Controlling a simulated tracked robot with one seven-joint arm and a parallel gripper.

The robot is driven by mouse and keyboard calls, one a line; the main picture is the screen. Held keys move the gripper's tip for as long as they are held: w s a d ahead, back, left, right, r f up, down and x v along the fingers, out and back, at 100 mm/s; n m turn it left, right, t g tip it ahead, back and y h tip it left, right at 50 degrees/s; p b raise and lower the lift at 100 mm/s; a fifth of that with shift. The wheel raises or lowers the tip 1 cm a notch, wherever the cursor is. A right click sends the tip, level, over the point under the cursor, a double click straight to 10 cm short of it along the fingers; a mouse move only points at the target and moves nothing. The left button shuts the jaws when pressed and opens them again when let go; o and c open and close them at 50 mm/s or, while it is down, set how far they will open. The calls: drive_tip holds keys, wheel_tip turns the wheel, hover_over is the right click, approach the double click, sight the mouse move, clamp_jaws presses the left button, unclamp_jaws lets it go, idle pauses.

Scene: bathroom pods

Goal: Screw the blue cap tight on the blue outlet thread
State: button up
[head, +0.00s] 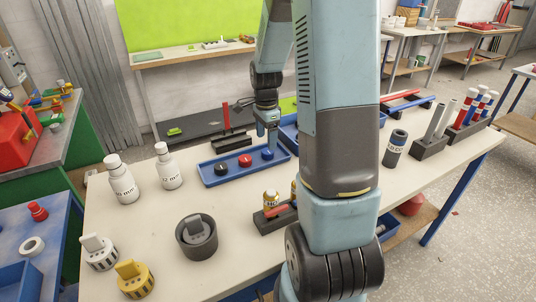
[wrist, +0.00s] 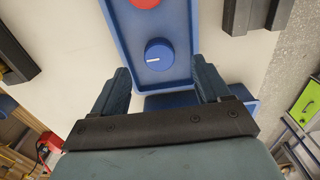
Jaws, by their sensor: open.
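The blue cap (head: 267,153) stands in a shallow blue tray (head: 216,180), at the right end of a row with a red cap and a black cap. My gripper (head: 270,140) points down at the tray, just above or beside the blue cap; the head view does not show contact. In the wrist view, the blue cap (wrist: 159,55) is round with a white line on top. It lies between and slightly beyond the open fingers of my gripper (wrist: 163,75), with gaps on both sides. I cannot make out the blue outlet thread; my arm hides part of the table.
The red cap (head: 245,160) and black cap (head: 220,168) share the tray. White bottles (head: 121,180) stand left of it. A dark fixture with brass-coloured parts (head: 272,217) stands in front, and a dark cylinder (head: 395,149) stands right of my arm.

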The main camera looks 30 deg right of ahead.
sight(267, 150)
drive_tip(key=shift+s+d+f, duration=0.1)
drive_tip(key=shift+f, duration=1.2)
drive_tip(key=shift+d+f, duration=0.1)
drive_tip(key=shift+f, duration=1.2)
drive_tip(key=c, duration=1.1)
drive_tip(key=shift+r, duration=0.2)
